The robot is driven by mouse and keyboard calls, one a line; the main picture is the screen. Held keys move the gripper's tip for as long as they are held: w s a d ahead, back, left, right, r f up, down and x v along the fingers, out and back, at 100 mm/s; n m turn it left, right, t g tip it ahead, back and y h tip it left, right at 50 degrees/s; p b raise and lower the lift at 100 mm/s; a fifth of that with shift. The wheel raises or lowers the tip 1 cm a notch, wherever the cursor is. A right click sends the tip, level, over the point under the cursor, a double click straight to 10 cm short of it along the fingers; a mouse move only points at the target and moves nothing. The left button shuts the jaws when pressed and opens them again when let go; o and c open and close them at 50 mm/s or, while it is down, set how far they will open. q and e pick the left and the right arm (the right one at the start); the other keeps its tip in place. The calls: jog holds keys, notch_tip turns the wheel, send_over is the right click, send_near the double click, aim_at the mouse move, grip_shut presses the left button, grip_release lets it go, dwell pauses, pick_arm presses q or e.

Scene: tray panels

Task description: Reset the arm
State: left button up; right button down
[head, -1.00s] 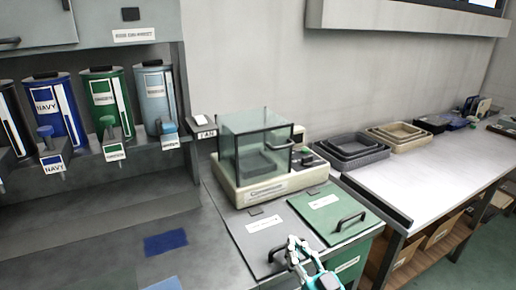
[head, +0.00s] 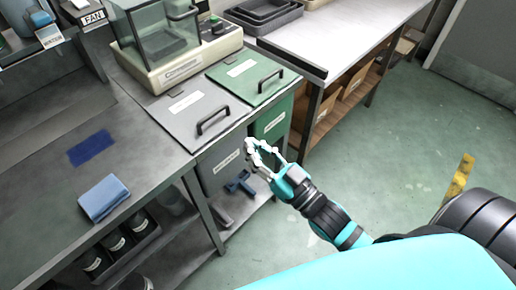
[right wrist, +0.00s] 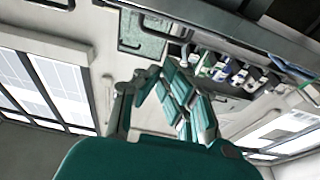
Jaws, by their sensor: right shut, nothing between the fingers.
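My right gripper (head: 262,152) is in the middle of the head view, in front of the grey and green bins beside the bench. It is shut and empty, with nothing between its fingers. Its turquoise and black arm comes in from the lower right. In the right wrist view, the gripper's green fingers (right wrist: 165,95) point up the picture, toward the bench and shelf in the distance. My left gripper is not in view.
The grey lid (head: 198,112) and green lid (head: 250,76) have black handles. A scale with a glass box (head: 160,40) stands behind them. A blue folded cloth (head: 104,198) and a dark blue patch (head: 92,148) are on the bench. Open green floor (head: 390,150) lies to the right.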

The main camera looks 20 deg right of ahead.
jog(key=shift+s+d, duration=0.2)
jog(key=shift+s, duration=0.25)
jog(key=d+f+m+g+h+p, duration=0.1)
jog(key=d+f+g+h, duration=0.15)
jog(key=f, duration=0.95)
jog(key=d+f+m+g+h+p, duration=0.1)
jog(key=d+f+g+h, duration=0.15)
jog(key=f, duration=1.05)
jog(key=s+d+f+g+h+p, duration=0.1)
jog(key=s+f+g, duration=0.25)
jog(key=f, duration=0.45)
jog(key=s+d+f+g+h, duration=0.1)
jog(key=s+f+g, duration=0.1)
jog(key=s+f, duration=0.45)
jog(key=s+f+g+p, duration=0.1)
jog(key=s+f+g, duration=0.2)
jog(key=s+f, duration=0.4)
jog(key=s+f+g, duration=0.4)
jog(key=s+f, duration=0.4)
jog(key=s, duration=0.7)
jog(key=shift+s+h+p, duration=0.35)
jog(key=shift+h+p, duration=0.05)
jog(key=shift+d+f+g, duration=0.1)
jog(key=shift+g, duration=0.15)
